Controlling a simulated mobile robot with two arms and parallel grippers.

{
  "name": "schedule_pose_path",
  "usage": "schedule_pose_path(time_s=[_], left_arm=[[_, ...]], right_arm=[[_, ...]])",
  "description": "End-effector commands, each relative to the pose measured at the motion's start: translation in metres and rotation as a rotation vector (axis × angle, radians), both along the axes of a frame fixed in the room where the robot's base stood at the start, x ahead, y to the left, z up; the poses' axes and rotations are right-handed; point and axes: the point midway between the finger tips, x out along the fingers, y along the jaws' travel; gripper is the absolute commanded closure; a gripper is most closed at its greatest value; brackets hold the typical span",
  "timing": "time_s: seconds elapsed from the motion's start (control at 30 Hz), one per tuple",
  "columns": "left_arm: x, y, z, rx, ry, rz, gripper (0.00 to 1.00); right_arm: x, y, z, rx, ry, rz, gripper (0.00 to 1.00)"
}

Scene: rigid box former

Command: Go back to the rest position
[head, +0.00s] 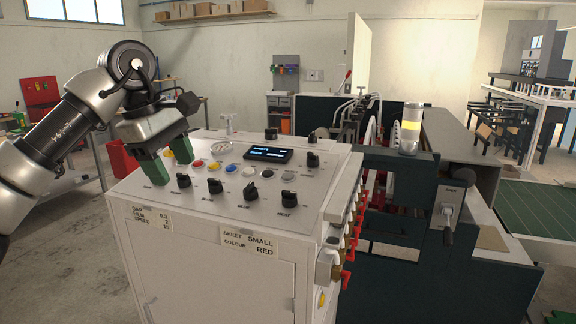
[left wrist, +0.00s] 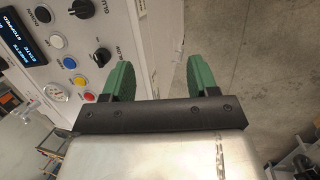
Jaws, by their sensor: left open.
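My left gripper (head: 168,160) has green fingertips and hangs over the left edge of the white control cabinet's top panel (head: 230,190). In the left wrist view its two green fingers (left wrist: 152,78) stand apart with nothing between them. The fingers are close to the panel's knobs and buttons; I cannot tell whether they touch anything. My right gripper is in neither view.
The panel carries several black knobs (head: 289,199), coloured buttons (head: 198,164) and a small display (head: 268,154). Red-handled valves (head: 350,243) stick out on the cabinet's right side. A dark machine frame (head: 400,260) stands to the right. Open floor (head: 60,270) lies at the left.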

Motion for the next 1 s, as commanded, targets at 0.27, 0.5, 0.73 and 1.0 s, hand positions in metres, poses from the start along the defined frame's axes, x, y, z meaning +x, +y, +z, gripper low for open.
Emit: schedule_pose_path(time_s=[0.27,0.5,0.73,1.0], left_arm=[[0.004,-0.033,-0.025,-0.125,0.004,-0.031,0.41],[0.002,-0.085,-0.057,-0.347,0.035,-0.057,0.41],[-0.016,-0.156,-0.088,-0.74,0.153,-0.03,0.41],[-0.05,-0.212,-0.094,-1.529,0.586,0.289,0.41]], right_arm=[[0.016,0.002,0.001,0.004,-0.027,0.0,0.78],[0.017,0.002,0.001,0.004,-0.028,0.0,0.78],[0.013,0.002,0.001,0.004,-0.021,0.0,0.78],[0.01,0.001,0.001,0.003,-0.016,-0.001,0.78]])
